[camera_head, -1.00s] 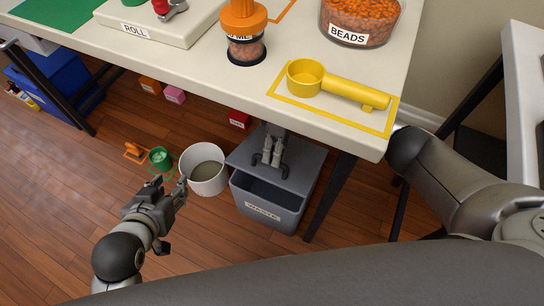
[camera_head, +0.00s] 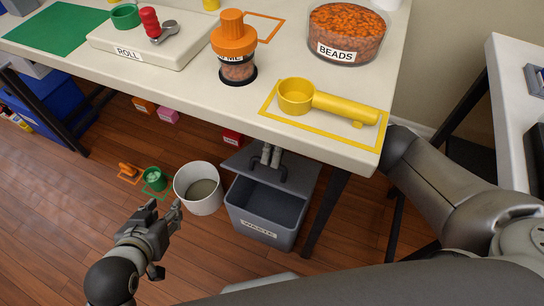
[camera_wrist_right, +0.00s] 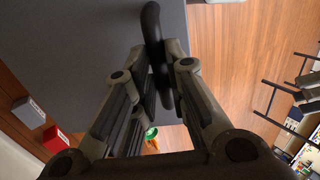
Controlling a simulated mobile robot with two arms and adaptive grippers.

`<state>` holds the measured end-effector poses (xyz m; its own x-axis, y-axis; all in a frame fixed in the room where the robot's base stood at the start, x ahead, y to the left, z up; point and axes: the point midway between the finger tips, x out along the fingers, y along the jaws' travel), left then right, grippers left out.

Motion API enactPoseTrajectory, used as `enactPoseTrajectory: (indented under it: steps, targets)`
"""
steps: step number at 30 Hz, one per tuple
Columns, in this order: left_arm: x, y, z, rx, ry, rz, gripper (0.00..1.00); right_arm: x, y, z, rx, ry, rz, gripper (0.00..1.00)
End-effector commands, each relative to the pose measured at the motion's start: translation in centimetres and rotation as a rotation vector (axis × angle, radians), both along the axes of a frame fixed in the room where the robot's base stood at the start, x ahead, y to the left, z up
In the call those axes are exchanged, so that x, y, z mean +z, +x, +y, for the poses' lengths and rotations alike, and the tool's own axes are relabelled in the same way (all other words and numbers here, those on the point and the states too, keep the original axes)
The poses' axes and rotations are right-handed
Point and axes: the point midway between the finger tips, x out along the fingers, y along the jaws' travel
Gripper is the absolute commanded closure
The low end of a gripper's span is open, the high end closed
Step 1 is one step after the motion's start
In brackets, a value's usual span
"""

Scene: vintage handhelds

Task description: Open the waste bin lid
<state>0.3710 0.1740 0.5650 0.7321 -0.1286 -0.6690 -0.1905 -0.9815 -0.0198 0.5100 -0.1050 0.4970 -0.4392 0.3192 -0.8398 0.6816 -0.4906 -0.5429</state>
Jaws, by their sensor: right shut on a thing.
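The grey waste bin (camera_head: 258,232) stands on the floor under the table edge, its label facing me. Its grey lid (camera_head: 305,174) is raised at an angle, and the dark inside shows through a wide gap at the front. My right gripper (camera_head: 270,157) reaches down behind the table edge and is shut on the dark curved lid handle (camera_head: 284,174). In the right wrist view, the handle (camera_wrist_right: 152,25) runs between the fingertips (camera_wrist_right: 162,62), against the grey lid face (camera_wrist_right: 90,40). My left gripper (camera_head: 164,208) is open and empty, left of the bin.
A white bucket (camera_head: 185,190) stands beside the bin, with a green cup (camera_head: 154,180) left of it. The table (camera_head: 200,75) overhangs the bin and carries a yellow scoop (camera_head: 340,106) and a beads bowl (camera_head: 345,48). A dark table leg (camera_head: 325,210) stands right of the bin.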

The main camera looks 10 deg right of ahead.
Motion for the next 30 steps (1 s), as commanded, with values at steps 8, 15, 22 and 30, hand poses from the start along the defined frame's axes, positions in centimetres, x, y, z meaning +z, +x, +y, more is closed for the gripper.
enactPoseTrajectory:
  steps: [8,15,22,30]
  targets:
    - [-0.1,0.01,-0.05,-0.001,-0.001,0.0,0.6,-0.5,0.32,-0.63,-0.01,-0.014,-0.013,1.0]
    - [-0.08,0.04,-0.08,-0.001,-0.001,0.0,0.6,-0.47,0.23,-0.5,-0.008,-0.013,-0.01,0.65]
    - [0.02,0.06,-0.17,-0.003,-0.003,0.001,0.6,-0.31,0.16,-0.29,-0.005,-0.01,-0.008,0.65]
    - [0.04,0.02,-0.11,-0.001,-0.001,0.001,0.6,-0.29,0.06,-0.14,-0.003,-0.01,-0.01,0.65]
